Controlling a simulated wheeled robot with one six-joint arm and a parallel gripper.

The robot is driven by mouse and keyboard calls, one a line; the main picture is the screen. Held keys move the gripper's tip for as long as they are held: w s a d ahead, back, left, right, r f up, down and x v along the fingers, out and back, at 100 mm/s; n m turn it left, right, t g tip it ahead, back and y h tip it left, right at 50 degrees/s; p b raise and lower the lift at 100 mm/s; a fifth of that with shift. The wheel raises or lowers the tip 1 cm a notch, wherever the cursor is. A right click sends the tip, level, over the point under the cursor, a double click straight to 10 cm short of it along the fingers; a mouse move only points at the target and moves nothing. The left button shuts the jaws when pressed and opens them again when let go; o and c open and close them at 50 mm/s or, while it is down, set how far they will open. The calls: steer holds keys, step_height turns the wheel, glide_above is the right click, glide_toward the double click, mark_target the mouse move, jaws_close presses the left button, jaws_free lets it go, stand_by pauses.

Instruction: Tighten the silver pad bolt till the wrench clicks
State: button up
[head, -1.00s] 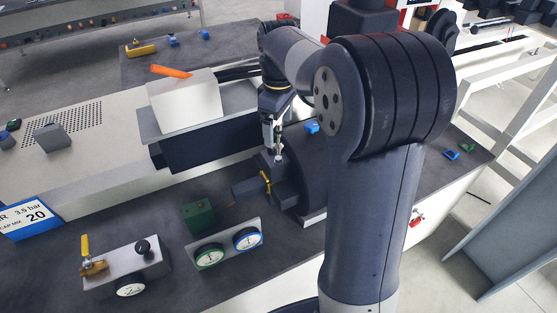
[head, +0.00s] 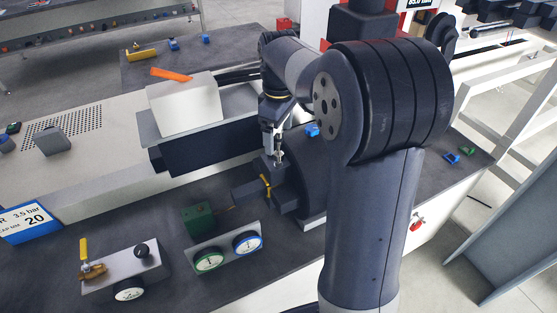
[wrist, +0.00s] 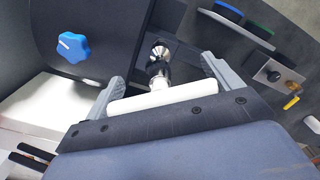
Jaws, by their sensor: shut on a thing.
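My gripper (head: 272,142) points down at the dark clamp block in the middle of the head view. In the wrist view my gripper (wrist: 163,75) has its two grey fingers on either side of a white bar, with a short metallic wrench shaft (wrist: 157,72) between them. The shaft reaches down to the silver pad bolt (wrist: 160,48), a shiny round head on a dark block. The wrench end appears to be on or right at the bolt; full seating cannot be told. In the head view the silver bolt (head: 279,162) shows small below the fingers.
A blue star knob (wrist: 73,47) stands near my left finger in the wrist view. A yellow lever (head: 266,184) sits just below the bolt. A green box (head: 198,216) and two gauges (head: 228,252) stand in front. A white box (head: 186,103) is at left.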

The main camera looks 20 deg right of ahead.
steer(key=shift+f+b, duration=0.7)
steer(key=shift+f, duration=0.5)
steer(key=shift+m, duration=0.4)
steer(key=shift+m+p, duration=0.8)
steer(key=shift+m, duration=1.1)
steer(key=shift+m+p, duration=0.6)
steer(key=shift+m, duration=1.6)
steer(key=shift+m+p, duration=0.45)
steer(key=shift+m, duration=3.85)
steer(key=shift+n, duration=1.2)
